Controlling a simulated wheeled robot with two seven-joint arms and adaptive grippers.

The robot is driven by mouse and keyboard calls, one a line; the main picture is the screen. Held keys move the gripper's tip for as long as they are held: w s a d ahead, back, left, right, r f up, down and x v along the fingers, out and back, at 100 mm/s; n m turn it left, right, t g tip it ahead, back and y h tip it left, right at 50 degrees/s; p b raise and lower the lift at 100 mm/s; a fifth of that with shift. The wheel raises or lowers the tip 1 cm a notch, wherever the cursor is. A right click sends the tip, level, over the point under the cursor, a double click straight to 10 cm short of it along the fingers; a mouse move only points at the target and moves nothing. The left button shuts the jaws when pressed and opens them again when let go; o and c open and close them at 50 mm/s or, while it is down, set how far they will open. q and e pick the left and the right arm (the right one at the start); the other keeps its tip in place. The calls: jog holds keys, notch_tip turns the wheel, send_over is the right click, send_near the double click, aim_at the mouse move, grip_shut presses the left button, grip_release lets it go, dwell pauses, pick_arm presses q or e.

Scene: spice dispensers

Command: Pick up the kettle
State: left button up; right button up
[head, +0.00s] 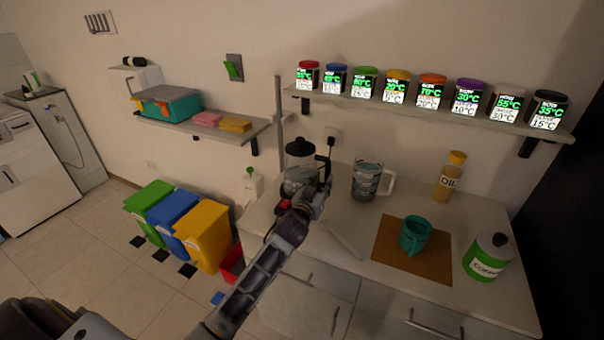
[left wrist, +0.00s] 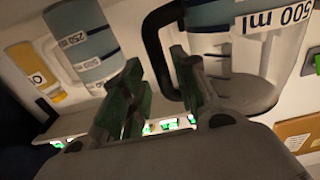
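The kettle (head: 297,180) stands on the counter near the wall, a clear jug with a black lid and a black handle on its right side. In the left wrist view the kettle (left wrist: 238,50) is upper right, marked 500 ml, with its black handle (left wrist: 152,48) curving out to the left. My left gripper (head: 322,186) is at the handle side of the kettle. In the left wrist view my left gripper (left wrist: 155,75) has its green-padded fingers apart, with the handle showing between them. Contact with the handle cannot be made out. My right gripper is not in view.
A measuring jug (head: 366,182) stands close to the right of my left gripper. An oil bottle (head: 449,178), a teal mug (head: 414,235) on a brown mat (head: 385,250) and a green-labelled bottle (head: 488,258) are farther right. A shelf (head: 440,112) of spice jars hangs above.

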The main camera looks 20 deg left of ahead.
aim_at(327, 175)
pick_arm(q)
jog(key=shift+w+d, duration=0.15)
jog(key=shift+w, duration=2.45)
jog(key=shift+c, duration=0.4)
grip_shut()
jog(key=shift+r, duration=0.2)
